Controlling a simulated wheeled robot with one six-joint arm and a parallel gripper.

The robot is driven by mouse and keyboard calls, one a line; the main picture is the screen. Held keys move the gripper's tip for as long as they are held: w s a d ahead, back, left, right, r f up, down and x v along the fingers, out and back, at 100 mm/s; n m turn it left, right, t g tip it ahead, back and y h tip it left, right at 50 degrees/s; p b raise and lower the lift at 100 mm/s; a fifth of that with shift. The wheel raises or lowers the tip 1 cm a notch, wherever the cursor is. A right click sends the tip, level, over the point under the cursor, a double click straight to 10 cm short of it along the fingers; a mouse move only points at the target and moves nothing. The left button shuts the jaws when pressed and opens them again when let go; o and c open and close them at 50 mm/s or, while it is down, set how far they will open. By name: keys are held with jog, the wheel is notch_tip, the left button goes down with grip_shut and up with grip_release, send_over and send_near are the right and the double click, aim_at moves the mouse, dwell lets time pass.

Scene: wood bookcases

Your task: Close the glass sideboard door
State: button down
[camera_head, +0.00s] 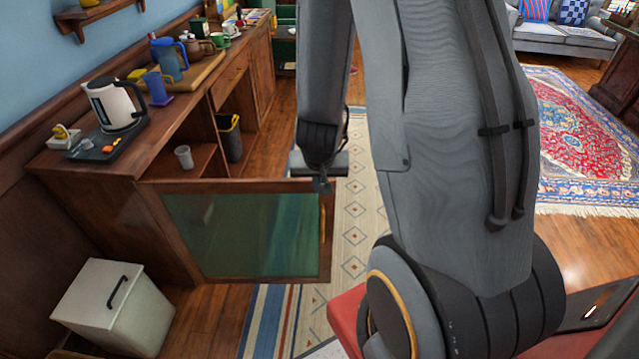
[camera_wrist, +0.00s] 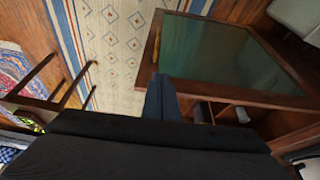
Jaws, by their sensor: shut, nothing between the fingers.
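The glass sideboard door (camera_head: 245,277) stands open, swung out from the wooden sideboard (camera_head: 130,166). It has a wooden frame, a greenish pane and a handle (camera_head: 323,225) on its free edge at the right. In the wrist view, the door (camera_wrist: 150,48) fills the upper right. My gripper (camera_head: 322,186) is shut and empty at the door's top edge, near its free upper corner. In the wrist view, the fingers (camera_wrist: 161,90) are together beside the frame. I cannot tell whether they touch it. The open compartment (camera_head: 190,168) shows behind the door.
A white lidded bin (camera_head: 110,320) stands on the floor left of the door. A kettle (camera_head: 115,105), mugs and a board stand on the sideboard top. A grey cup (camera_head: 184,157) is on the shelf inside. A patterned runner (camera_head: 355,215) covers the floor right of the door.

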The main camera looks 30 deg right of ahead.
jog(key=w+d+f+p, duration=0.2)
jog(key=w+d+f, duration=0.1)
jog(key=w+f, duration=0.3)
jog(key=shift+x, duration=1.35)
jog(key=shift+s+f, duration=0.1)
jog(key=shift+s, duration=0.1)
